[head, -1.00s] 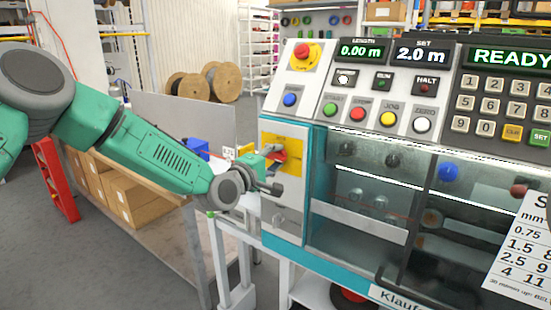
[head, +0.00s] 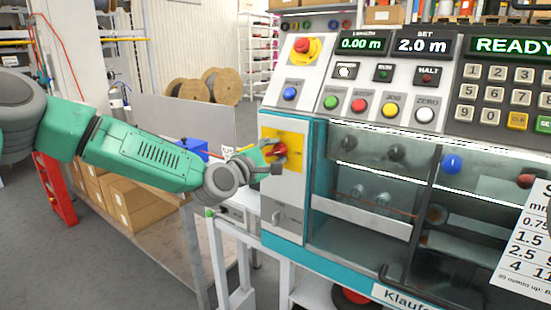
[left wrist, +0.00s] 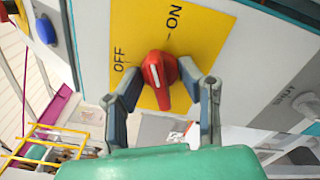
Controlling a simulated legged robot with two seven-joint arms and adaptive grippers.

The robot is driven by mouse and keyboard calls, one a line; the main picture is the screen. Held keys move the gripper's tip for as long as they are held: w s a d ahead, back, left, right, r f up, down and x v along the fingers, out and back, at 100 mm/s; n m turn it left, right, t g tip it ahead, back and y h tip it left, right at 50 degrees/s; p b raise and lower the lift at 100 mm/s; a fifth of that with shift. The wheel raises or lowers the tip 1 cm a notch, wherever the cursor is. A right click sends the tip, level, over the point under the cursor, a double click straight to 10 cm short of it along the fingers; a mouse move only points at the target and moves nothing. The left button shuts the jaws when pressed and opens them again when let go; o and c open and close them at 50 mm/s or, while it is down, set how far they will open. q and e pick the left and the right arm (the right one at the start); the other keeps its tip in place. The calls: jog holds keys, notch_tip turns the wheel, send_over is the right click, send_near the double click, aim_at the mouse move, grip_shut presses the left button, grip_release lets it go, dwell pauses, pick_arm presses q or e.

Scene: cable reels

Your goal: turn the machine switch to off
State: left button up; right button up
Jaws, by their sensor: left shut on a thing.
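The machine switch is a red knob with a white mark on a yellow plate (head: 297,140) at the machine's left front. In the left wrist view the red knob (left wrist: 159,76) sits on the yellow plate (left wrist: 215,42), with the words OFF and ON printed beside it. Its white mark lies on the knob's face; I cannot tell exactly which word it points at. My left gripper (head: 277,153) is at the knob, with one finger on each side, and is shut on it. In the left wrist view the left gripper's fingers (left wrist: 166,88) flank the knob. My right gripper is out of view.
Above the switch are a red emergency button (head: 301,49) and a blue button (head: 290,94). A grey lower panel (head: 287,205) with a small knob lies below. The clear machine cover (head: 375,185) is to the right. A bench with cardboard boxes (head: 135,203) stands behind my left arm.

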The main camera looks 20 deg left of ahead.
pick_arm(q)
jog(key=shift+a+f+n+b, duration=0.1)
jog(key=shift+f+n+b, duration=0.15)
jog(key=shift+n+b, duration=1)
jog(key=shift+f+n+b, duration=0.25)
jog(key=shift+n+b, duration=0.8)
jog(key=shift+n, duration=0.3)
jog(key=shift+c, duration=0.2)
jog(key=shift+r+n+b, duration=0.15)
jog(key=shift+n+b, duration=1.7)
jog(key=shift+n, duration=0.15)
jog(key=o, duration=0.5)
jog(key=shift+r, duration=0.1)
jog(key=o, duration=0.4)
jog(key=shift+r, duration=0.1)
jog(key=shift+c, duration=0.2)
jog(key=b+v, duration=0.1)
jog(key=v, duration=0.7)
jog(key=shift+r, duration=0.1)
